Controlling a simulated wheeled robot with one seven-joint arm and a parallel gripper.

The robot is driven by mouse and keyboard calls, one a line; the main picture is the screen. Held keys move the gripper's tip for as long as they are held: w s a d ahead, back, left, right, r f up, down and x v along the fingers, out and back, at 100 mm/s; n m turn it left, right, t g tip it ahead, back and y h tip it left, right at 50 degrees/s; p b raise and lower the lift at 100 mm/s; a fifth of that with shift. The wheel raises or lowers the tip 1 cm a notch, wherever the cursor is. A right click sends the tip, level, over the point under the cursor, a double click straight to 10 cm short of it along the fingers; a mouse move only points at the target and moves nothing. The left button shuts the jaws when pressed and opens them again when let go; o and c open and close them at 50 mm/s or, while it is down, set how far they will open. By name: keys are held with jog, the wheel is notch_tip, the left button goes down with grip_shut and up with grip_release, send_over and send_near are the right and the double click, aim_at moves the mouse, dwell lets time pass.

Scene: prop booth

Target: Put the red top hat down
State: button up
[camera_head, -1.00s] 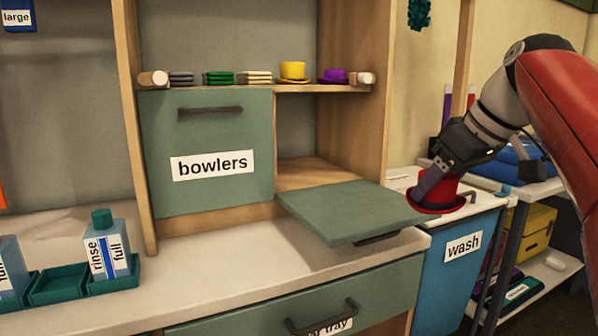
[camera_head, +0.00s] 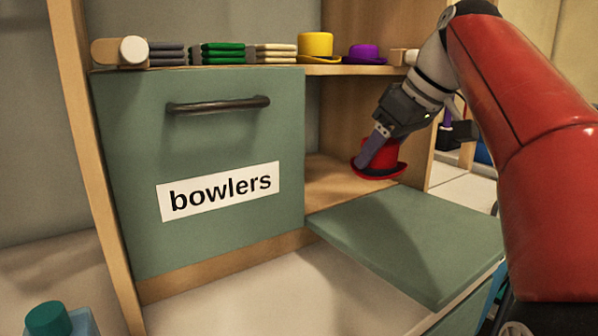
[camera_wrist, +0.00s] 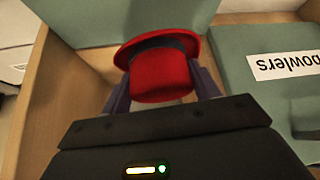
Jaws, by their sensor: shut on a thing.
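The red top hat (camera_head: 379,157) has a dark band and is held in my gripper (camera_head: 376,146), over the wooden floor of the open compartment (camera_head: 335,190) right of the bowlers door. In the wrist view the hat (camera_wrist: 160,72) sits between the two fingers of my gripper (camera_wrist: 163,85), its brim away from the palm. In the head view the hat is upright, brim down. I cannot tell whether the brim touches the compartment floor.
A green flap door (camera_head: 415,240) lies folded down in front of the compartment. The shut bowlers door (camera_head: 210,225) is to the left. The shelf above bears a yellow hat (camera_head: 316,46), a purple hat (camera_head: 366,53) and folded cloths (camera_head: 222,54). A wooden side wall stands behind the hat.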

jog(key=w+a+f, duration=0.1)
jog(key=w+a, duration=0.1)
jog(key=w+a+f, duration=0.2)
jog(key=w+a, duration=0.1)
jog(key=w+a+f, duration=0.2)
jog(key=shift+w+a+f, duration=0.25)
jog(key=shift+w+a, duration=0.05)
jog(key=shift+w, duration=0.05)
jog(key=shift+w+a+f+b, duration=0.3)
jog(key=shift+w+a+f, duration=0.85)
jog(key=shift+f, duration=0.05)
jog(key=shift+f, duration=0.1)
jog(key=o, duration=1)
jog(key=p+v, duration=0.1)
jog(key=v, duration=0.6)
jog(key=shift+s+d+r+p, duration=0.1)
jog(key=shift+r+p, duration=0.2)
jog(key=shift+p, duration=0.1)
